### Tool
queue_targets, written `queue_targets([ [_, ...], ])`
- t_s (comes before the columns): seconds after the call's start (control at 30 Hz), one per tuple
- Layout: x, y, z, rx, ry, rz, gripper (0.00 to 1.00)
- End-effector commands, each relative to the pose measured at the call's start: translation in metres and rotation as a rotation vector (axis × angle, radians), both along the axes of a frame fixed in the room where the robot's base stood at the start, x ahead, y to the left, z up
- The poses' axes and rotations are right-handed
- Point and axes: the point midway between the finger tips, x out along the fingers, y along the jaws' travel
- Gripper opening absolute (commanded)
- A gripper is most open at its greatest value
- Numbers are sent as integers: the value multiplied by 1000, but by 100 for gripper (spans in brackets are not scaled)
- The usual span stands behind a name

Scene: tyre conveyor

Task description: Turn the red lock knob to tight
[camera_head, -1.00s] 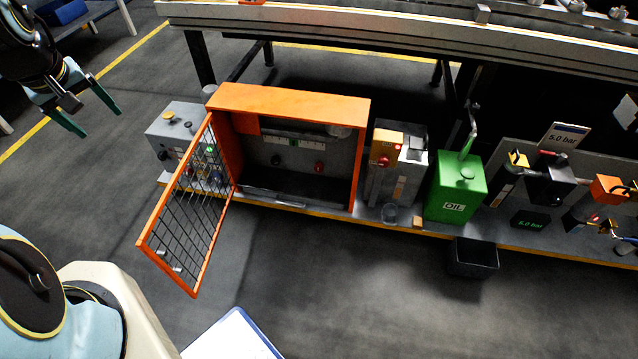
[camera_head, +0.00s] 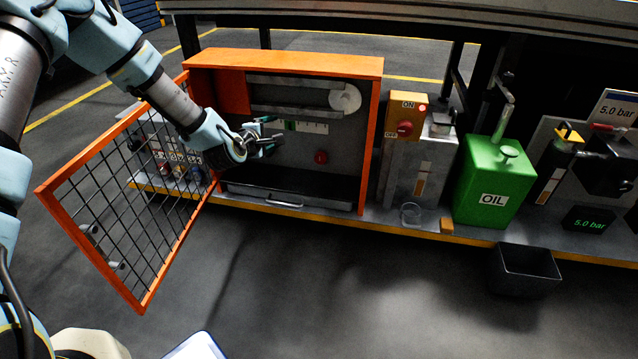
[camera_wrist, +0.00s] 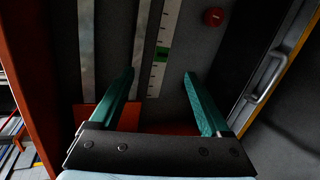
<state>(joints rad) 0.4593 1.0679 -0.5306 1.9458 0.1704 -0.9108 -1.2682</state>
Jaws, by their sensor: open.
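The red lock knob (camera_head: 321,157) sits on the grey back panel inside the orange cabinet, right of the scale. In the wrist view the red knob (camera_wrist: 213,17) is at the top, beyond the fingertips and a little right of the gap between them. My gripper (camera_head: 272,142) is inside the cabinet's open front, left of the knob and apart from it. In the wrist view my gripper (camera_wrist: 158,78) shows two green fingers spread wide with nothing between them. A white scale (camera_wrist: 157,60) with a green marker (camera_wrist: 162,53) lies beyond the gap.
The orange cabinet frame (camera_head: 285,64) surrounds the panel; its mesh door (camera_head: 118,198) stands open at left, close to my arm. A drawer handle (camera_head: 277,201) runs along the bottom. An ON/OFF switch box (camera_head: 407,115) and green oil can (camera_head: 494,185) stand to the right.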

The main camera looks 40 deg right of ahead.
Motion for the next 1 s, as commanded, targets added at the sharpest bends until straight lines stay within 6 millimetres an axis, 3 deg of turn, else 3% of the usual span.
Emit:
queue_targets([
  [0.03, -9, -14, -42, -61, 38, 14, 81],
  [0.1, -19, -31, -69, -156, 91, 41, 81],
  [0.3, -45, -67, -137, -404, 242, 118, 81],
  [0.4, -53, -76, -160, -498, 301, 152, 81],
  [0.5, -60, -81, -174, -564, 343, 176, 81],
  [0.67, -62, -85, -181, -613, 370, 193, 81],
  [1.0, -36, -127, -183, -620, 370, 193, 81],
])
